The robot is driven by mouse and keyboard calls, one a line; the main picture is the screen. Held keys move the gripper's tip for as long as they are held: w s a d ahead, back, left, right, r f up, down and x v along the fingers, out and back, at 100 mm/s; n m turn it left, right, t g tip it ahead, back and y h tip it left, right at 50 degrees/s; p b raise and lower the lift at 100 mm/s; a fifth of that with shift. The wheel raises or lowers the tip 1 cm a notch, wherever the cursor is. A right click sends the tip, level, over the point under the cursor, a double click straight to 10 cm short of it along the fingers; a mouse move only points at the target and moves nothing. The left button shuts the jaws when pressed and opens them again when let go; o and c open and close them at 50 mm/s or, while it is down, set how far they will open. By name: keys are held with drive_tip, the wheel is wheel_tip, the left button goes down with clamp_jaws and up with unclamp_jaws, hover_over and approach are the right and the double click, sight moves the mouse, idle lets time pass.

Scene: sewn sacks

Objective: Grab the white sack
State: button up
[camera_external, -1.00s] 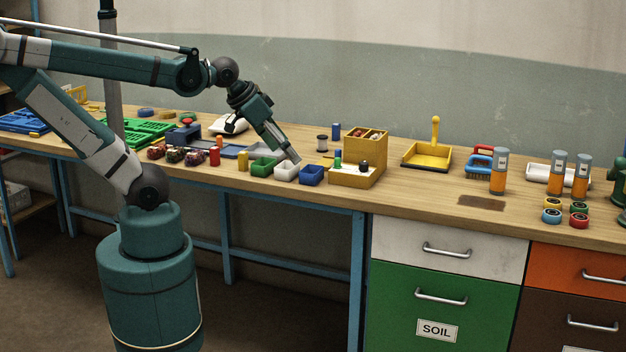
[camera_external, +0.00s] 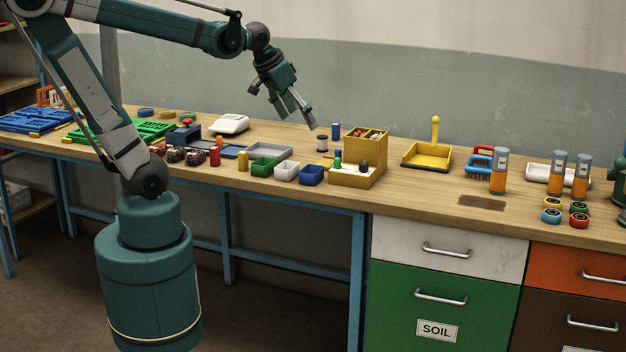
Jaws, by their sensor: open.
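I cannot pick out a white sack for certain. The white things on the bench are a flat device like a scale (camera_external: 230,124), a small open bin (camera_external: 287,171) and a roll-like object (camera_external: 545,173) at the right. Several small dark patterned items (camera_external: 173,154) stand left of the bins; they are too small to tell whether they are sacks. My gripper (camera_external: 311,126) is open and angled down to the right. It appears above the bench near a dark-and-white spool (camera_external: 322,143), and nothing shows between its fingers.
Green (camera_external: 263,167) and blue (camera_external: 311,175) bins flank the white bin. A yellow box (camera_external: 359,160) stands right of them, then a yellow dustpan (camera_external: 427,157) and orange-grey cylinders (camera_external: 498,172). Bare wood (camera_external: 415,185) lies in front of the dustpan.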

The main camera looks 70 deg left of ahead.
drive_tip(key=w+a+r+n+g+p, duration=0.1)
drive_tip(key=w+a+p, duration=0.15)
drive_tip(key=a, duration=0.95)
drive_tip(key=w+a+n+g+p, duration=0.15)
drive_tip(key=w+a, duration=0.25)
drive_tip(key=a, duration=0.7)
drive_tip(key=w+a+r+n+g+p, duration=0.1)
drive_tip(key=w+a+n+p, duration=0.15)
drive_tip(key=a, duration=0.95)
drive_tip(key=n+g+h+p, duration=0.1)
drive_tip(key=n+g+p, duration=0.15)
drive_tip(key=p, duration=0.35)
hover_over(230, 118)
drive_tip(key=f, duration=1.3)
drive_tip(key=shift+w+f, duration=0.25)
drive_tip(key=shift+f, duration=0.05)
drive_tip(key=shift+s+a+f, duration=0.1)
drive_tip(key=shift+s+a, duration=0.1)
drive_tip(key=shift+f, duration=0.1)
drive_tip(key=shift+f, duration=1.2)
drive_tip(key=shift+f, duration=0.1)
